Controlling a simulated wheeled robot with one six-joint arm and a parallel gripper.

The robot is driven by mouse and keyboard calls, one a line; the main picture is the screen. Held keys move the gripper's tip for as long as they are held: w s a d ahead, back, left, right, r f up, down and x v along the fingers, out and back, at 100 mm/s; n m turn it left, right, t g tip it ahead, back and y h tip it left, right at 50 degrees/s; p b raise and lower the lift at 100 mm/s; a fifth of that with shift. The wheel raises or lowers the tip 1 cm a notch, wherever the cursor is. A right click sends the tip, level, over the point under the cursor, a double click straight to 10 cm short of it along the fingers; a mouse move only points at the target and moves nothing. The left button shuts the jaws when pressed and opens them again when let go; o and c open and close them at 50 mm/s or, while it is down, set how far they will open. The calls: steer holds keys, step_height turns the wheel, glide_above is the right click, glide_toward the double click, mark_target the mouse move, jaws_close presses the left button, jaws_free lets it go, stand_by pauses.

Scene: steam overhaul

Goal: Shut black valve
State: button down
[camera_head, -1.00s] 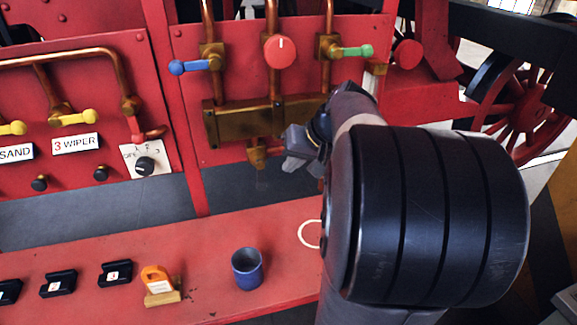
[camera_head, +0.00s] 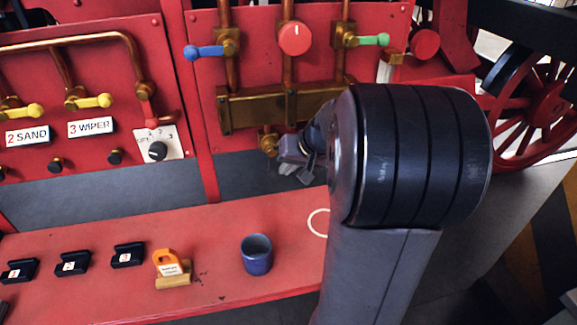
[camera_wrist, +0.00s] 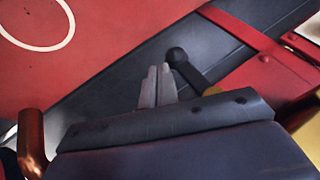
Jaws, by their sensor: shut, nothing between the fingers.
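The black valve's lever (camera_wrist: 192,68), a dark bar with a round knob, shows in the wrist view and leads to a brass body at its lower right. In the head view, a brass valve body (camera_head: 268,143) hangs below the brass manifold; its black lever cannot be made out there behind my gripper. My gripper (camera_head: 303,178) is just right of and below that body. In the wrist view my gripper's fingers (camera_wrist: 158,72) are shut and empty, just left of the lever's knob. Whether they touch it I cannot tell.
The brass manifold (camera_head: 250,108) carries a blue-handled valve (camera_head: 205,52), a red round knob (camera_head: 295,38) and a green-handled valve (camera_head: 368,40). A blue cup (camera_head: 256,256) and an orange tag block (camera_head: 170,268) stand on the red shelf (camera_head: 215,225) below. My arm blocks the right side.

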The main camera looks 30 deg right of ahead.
mark_target(273, 175)
steer(key=shift+w+a+f+b, duration=0.1)
steer(key=shift+a+f+b, duration=0.3)
steer(key=shift+b, duration=0.5)
steer(key=y+b, duration=0.1)
steer(key=a+t+y+b, duration=0.1)
steer(key=b, duration=0.1)
steer(key=a+f+m+y+b, duration=0.1)
steer(key=b, duration=0.1)
steer(key=shift+w+f, duration=0.1)
steer(key=shift+w, duration=0.2)
steer(key=shift+a+t+y+b, duration=0.15)
steer(key=shift+t+y+b, duration=0.25)
steer(key=shift+y+b, duration=0.2)
steer(key=shift+w+a+r+m+y+b, duration=0.1)
steer(key=shift+w+a+r+y+b, duration=0.1)
steer(key=shift+a+b, duration=0.3)
steer(key=shift+w+a+r+m+y+b, duration=0.1)
steer(key=shift+a+r+y+b, duration=0.1)
steer(key=shift+a+b, duration=0.25)
steer(key=shift+w+a+r+m+y+b, duration=0.1)
steer(key=shift+w+a+r+y+b, duration=0.2)
steer(key=shift+b, duration=0.35)
steer(key=shift+s+a+t, duration=0.15)
steer(key=shift+t, duration=0.25)
